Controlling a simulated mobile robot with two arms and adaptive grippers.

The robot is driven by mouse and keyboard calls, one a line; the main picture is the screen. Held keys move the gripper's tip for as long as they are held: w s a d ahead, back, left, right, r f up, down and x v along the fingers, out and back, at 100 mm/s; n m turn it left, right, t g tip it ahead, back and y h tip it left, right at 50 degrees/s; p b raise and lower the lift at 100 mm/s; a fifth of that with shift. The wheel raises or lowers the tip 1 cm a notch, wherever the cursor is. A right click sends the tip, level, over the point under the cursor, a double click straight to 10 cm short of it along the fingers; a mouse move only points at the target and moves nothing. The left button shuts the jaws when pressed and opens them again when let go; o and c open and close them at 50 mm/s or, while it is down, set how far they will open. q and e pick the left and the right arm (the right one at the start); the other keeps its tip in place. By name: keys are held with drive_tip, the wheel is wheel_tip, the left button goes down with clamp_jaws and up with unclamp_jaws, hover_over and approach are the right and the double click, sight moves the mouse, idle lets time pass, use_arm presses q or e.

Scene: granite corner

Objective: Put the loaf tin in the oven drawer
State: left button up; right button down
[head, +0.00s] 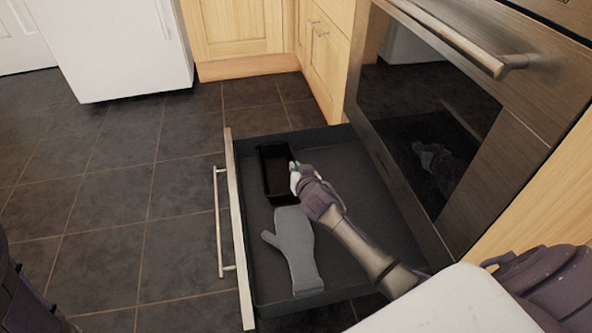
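The loaf tin (277,175) is a black rectangular tin inside the open oven drawer (350,235), towards its far left end. It appears to lie flat on the drawer floor, though I cannot tell if it touches. My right gripper (295,178) is at the tin's right rim, reaching in from the lower right. The fingers are small and partly hidden by the hand, so I cannot tell whether they grip the rim. My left gripper is out of view; only a dark part of my body shows at the lower left edge.
A grey oven mitt (294,248) lies in the drawer nearer me. The steel oven (500,80) with its closed door stands right of the drawer. Wooden cabinets (240,30) and a white appliance (115,45) stand behind. The dark tiled floor (110,210) at left is clear.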

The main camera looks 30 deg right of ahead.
drive_tip(key=shift+f, duration=0.15)
drive_tip(key=c, duration=1.3)
unclamp_jaws()
